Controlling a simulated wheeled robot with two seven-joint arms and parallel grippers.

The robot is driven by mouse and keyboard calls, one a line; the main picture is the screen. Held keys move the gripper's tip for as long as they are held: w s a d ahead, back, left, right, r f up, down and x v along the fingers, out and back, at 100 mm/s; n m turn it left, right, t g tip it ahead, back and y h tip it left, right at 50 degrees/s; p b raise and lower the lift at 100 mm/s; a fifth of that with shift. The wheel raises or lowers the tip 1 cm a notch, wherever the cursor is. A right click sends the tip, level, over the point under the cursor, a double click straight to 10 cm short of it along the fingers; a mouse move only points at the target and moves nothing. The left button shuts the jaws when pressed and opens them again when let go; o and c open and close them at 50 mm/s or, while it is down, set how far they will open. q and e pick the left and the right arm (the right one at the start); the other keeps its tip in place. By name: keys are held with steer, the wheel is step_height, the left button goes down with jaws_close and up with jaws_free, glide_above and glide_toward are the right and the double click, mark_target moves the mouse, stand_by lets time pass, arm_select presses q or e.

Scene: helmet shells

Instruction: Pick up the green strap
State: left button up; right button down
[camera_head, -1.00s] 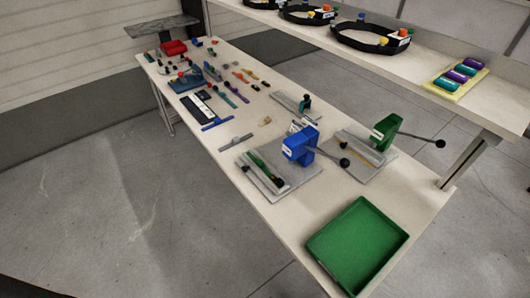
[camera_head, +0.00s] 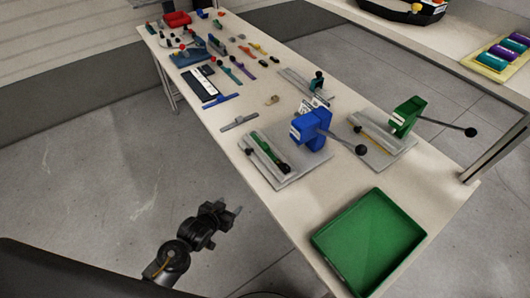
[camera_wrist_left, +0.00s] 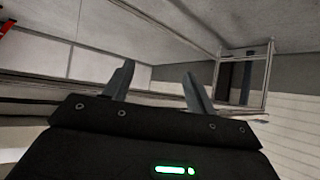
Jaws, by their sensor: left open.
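A green strap with dark ends (camera_head: 267,153) lies on the grey plate of the blue press (camera_head: 310,130), near the middle of the table. A thinner teal-green strap (camera_head: 228,74) lies farther back among small parts. My left gripper (camera_head: 233,211) is in front of the table's near-left edge, over the floor, apart from both straps. It is open and empty; the left wrist view shows its two fingers (camera_wrist_left: 157,85) spread, with only wall and room behind them. My right gripper is not in view.
A green tray (camera_head: 370,245) sits at the table's near right end. A grey bar (camera_head: 239,121) lies left of the blue press.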

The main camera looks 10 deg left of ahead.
arm_select(q)
step_height(320, 180, up, 12)
steer(key=w+d+t+h+b, duration=0.1)
steer(key=w+d+t, duration=0.1)
steer(key=d, duration=0.1)
steer(key=m+t+h, duration=0.1)
steer(key=t+h, duration=0.1)
glide_toward(265, 146)
steer(key=w, duration=0.1)
steer(key=w+f, duration=0.1)
steer(key=shift+w+d+f+p, duration=0.25)
steer(key=shift+w+d+p, duration=0.05)
steer(key=shift+d+p, duration=0.05)
steer(key=shift+w+d+r, duration=0.1)
steer(key=x, duration=0.1)
steer(key=p+x, duration=0.1)
steer(key=x, duration=0.3)
steer(key=shift+r, duration=0.25)
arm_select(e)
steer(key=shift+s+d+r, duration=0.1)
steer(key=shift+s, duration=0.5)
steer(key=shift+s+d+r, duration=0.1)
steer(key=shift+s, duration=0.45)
arm_select(q)
steer(key=shift+c, duration=0.4)
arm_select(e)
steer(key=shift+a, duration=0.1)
arm_select(q)
steer(key=c, duration=0.9)
